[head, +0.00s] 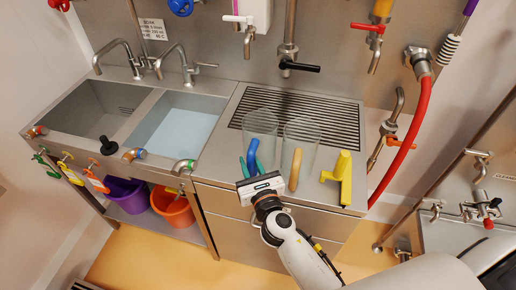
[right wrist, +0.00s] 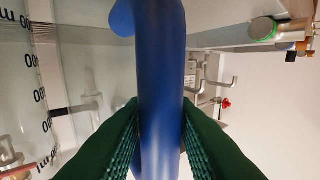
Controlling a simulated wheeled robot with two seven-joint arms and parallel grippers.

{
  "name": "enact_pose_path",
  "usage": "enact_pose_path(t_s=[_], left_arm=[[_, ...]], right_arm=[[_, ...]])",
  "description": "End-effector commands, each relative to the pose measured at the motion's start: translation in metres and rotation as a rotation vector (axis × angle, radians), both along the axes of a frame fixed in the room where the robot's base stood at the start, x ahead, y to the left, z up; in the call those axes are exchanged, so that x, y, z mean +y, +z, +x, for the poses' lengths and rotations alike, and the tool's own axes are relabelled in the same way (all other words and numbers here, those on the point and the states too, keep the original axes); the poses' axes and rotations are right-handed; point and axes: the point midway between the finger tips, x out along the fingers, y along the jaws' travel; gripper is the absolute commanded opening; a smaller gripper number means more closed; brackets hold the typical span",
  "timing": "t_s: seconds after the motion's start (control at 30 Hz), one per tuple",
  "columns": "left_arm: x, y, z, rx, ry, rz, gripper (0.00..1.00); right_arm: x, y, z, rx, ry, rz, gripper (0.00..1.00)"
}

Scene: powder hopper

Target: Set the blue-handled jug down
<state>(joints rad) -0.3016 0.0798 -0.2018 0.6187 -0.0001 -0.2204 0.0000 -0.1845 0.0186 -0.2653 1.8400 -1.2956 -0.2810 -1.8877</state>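The blue-handled jug (head: 262,126) is clear and upright at the front left of the drain grille. I cannot tell whether its base touches the counter. Its blue handle (head: 252,153) faces my right gripper (head: 251,168). In the right wrist view the handle (right wrist: 161,70) runs between the green fingertips (right wrist: 160,125), which press against it from both sides. The jug's clear wall with dark scale marks shows at the left of that view. My left gripper is not in view.
A clear jug with a tan handle (head: 296,168) stands close on the right. A yellow tool-like object (head: 343,176) is farther right near the counter edge. The drain grille (head: 340,116) behind is mostly free. Two sinks (head: 180,127) lie left, and taps hang above.

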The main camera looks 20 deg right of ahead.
Motion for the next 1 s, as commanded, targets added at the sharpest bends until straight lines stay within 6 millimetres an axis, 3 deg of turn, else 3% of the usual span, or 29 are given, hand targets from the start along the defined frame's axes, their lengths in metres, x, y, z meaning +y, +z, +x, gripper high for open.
enact_pose_path(t_s=[0.1,0.37,0.5,0.53,0.83,1.0], left_arm=[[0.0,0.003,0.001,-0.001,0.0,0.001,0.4],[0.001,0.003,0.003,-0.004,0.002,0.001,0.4],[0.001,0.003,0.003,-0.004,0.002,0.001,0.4],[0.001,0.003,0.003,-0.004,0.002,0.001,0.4],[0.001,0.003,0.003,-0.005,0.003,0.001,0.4],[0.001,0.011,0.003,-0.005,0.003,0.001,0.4]], right_arm=[[0.0,0.001,0.013,-0.001,0.0,0.0,0.25],[0.0,0.0,0.015,0.0,0.001,-0.001,0.25],[0.0,0.0,0.015,0.0,0.001,-0.001,0.02],[0.0,0.0,0.014,0.0,0.001,-0.001,0.0],[0.0,0.001,0.015,-0.001,0.001,-0.001,0.0],[0.0,0.012,0.015,-0.003,0.001,-0.001,0.0]])
